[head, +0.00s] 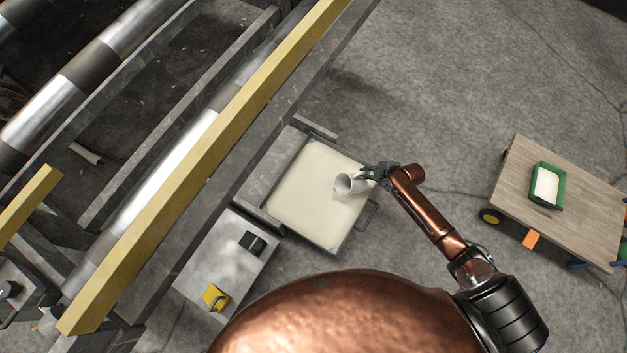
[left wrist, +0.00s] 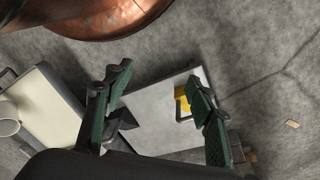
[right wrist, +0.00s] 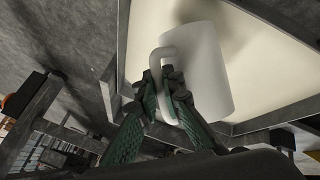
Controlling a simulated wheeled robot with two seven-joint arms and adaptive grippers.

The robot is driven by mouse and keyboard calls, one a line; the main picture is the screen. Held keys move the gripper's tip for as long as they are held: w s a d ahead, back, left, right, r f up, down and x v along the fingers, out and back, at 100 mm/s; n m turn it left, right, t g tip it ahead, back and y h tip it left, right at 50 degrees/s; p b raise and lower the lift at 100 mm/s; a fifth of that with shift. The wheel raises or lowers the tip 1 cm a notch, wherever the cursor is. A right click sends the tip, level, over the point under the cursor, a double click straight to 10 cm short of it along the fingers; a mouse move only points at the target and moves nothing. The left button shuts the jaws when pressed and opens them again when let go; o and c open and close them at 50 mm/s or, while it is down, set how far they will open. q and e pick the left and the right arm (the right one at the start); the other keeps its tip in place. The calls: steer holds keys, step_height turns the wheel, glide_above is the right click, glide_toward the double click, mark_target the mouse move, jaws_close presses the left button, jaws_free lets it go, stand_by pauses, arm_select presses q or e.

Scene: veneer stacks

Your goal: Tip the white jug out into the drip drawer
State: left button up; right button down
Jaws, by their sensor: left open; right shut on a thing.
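The white jug (head: 345,184) is over the drip drawer, tilted on its side with its mouth toward the left in the head view. My right gripper (head: 378,173) is shut on its handle; the right wrist view shows the jug (right wrist: 205,75) with the fingers (right wrist: 168,98) at the handle. The drip drawer (head: 305,205) is a square tray with a pale cream inside and a metal rim. I cannot tell whether anything is flowing from the jug. My left gripper (left wrist: 160,112) is open and empty, above a grey metal plate; it is not visible in the head view.
The grey plate (head: 205,270) beside the drawer carries a black block (head: 253,243) and a yellow item (head: 215,297). A yellow rail and rollers (head: 160,175) run along the left. A wooden cart (head: 510,190) with a green tray (head: 533,197) stands right. Floor between is clear.

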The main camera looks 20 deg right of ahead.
arm_select(q)
steer(key=w+d+f+t+h+b, duration=0.2)
steer(key=w+d+f+t+b, duration=0.35)
steer(key=w+f, duration=0.4)
arm_select(e)
steer(key=shift+w+d+f+m+y+b, duration=0.15)
steer(key=shift+d+f+m+y+b, duration=0.05)
steer(key=shift+d+f+y, duration=0.35)
steer(key=shift+w+d+f+m+y+b, duration=0.2)
steer(key=shift+d+f+y, duration=0.15)
steer(key=shift+y, duration=0.3)
steer(key=shift+d+f+m+y+b, duration=0.25)
steer(key=shift+f+y+b, duration=0.75)
steer(key=shift+y+b, duration=0.65)
steer(key=shift+d+f+m+y+b, duration=0.15)
steer(key=shift+f+m+y+b, duration=0.1)
steer(key=shift+f+y+b, duration=1.05)
arm_select(q)
step_height(320, 180, down, 9)
steer(key=s+a+t, duration=0.2)
steer(key=t, duration=0.1)
steer(key=shift+s+a+f+m+b, duration=0.2)
steer(key=shift+s+a+m+b, duration=0.1)
steer(key=shift+b, duration=0.15)
arm_select(e)
steer(key=shift+r+y, duration=0.25)
arm_select(q)
steer(key=shift+w, duration=0.1)
arm_select(e)
steer(key=shift+a, duration=0.1)
